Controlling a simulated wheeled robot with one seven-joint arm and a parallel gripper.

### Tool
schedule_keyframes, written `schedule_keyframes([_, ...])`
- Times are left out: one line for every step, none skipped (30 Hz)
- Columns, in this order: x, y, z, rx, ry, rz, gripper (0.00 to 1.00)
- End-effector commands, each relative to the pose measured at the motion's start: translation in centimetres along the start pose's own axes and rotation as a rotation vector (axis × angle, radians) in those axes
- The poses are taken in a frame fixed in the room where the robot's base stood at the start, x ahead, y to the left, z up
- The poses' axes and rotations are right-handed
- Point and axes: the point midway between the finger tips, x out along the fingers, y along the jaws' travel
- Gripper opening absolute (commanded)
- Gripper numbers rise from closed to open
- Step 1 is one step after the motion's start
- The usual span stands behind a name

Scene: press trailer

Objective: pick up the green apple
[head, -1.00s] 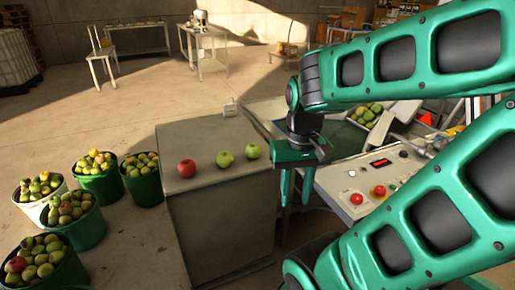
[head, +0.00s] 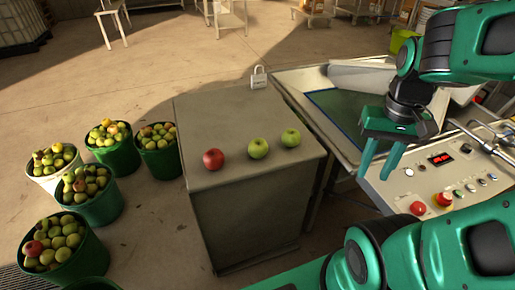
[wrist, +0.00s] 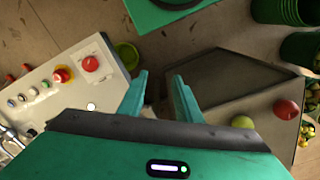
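Two green apples stand on top of a grey cabinet (head: 245,102) in the head view: one in the middle (head: 258,148) and one at its right (head: 291,137). A red apple (head: 213,159) is to their left. My gripper (head: 377,173) is to the right of the cabinet, beside the control panel, apart from the apples. Its fingers point down, open, with nothing between them. In the wrist view the open fingers (wrist: 160,80) show a gap, with one green apple (wrist: 243,122) and the red apple (wrist: 287,109) to their right.
A control panel (head: 430,184) with red buttons is right of the cabinet. A sloped tray (head: 330,105) lies behind my gripper. A padlock-shaped item (head: 259,77) stands at the cabinet's back edge. Several apple-filled buckets, such as a green one (head: 92,200), stand on the left floor.

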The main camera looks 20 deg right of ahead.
Motion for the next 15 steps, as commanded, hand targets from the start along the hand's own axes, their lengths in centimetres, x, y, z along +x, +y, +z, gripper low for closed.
schedule_keyframes([0.0, 0.0, 0.0, 0.0, 0.0, 0.0, 0.38])
schedule_keyframes([0.0, 0.0, 0.0, -0.002, 0.0, 0.0, 0.46])
schedule_keyframes([-0.4, 0.4, 0.7, -0.011, 0.01, -0.007, 0.55])
schedule_keyframes([-0.5, 0.3, 0.7, -0.02, 0.014, -0.009, 0.62])
schedule_keyframes([-0.5, 0.2, 0.5, -0.036, 0.015, -0.01, 0.69])
schedule_keyframes([-0.5, -0.3, -0.1, -0.068, 0.018, -0.012, 0.75])
schedule_keyframes([-0.4, -0.8, -0.7, -0.098, 0.021, -0.014, 0.75])
schedule_keyframes([-0.4, -0.9, -1.5, -0.135, 0.024, -0.018, 0.75])
schedule_keyframes([-0.2, -1.7, -2.6, -0.193, 0.028, -0.025, 0.75])
schedule_keyframes([-0.1, -2.5, -3.4, -0.243, 0.032, -0.033, 0.75])
schedule_keyframes([0.1, -3.3, -4.3, -0.297, 0.037, -0.042, 0.75])
schedule_keyframes([0.3, -4.5, -5.4, -0.375, 0.041, -0.059, 0.75])
schedule_keyframes([0.6, -5.5, -6.2, -0.434, 0.045, -0.073, 0.75])
schedule_keyframes([0.8, -6.4, -7.0, -0.49, 0.045, -0.089, 0.75])
schedule_keyframes([1.2, -7.5, -7.9, -0.566, 0.046, -0.114, 0.75])
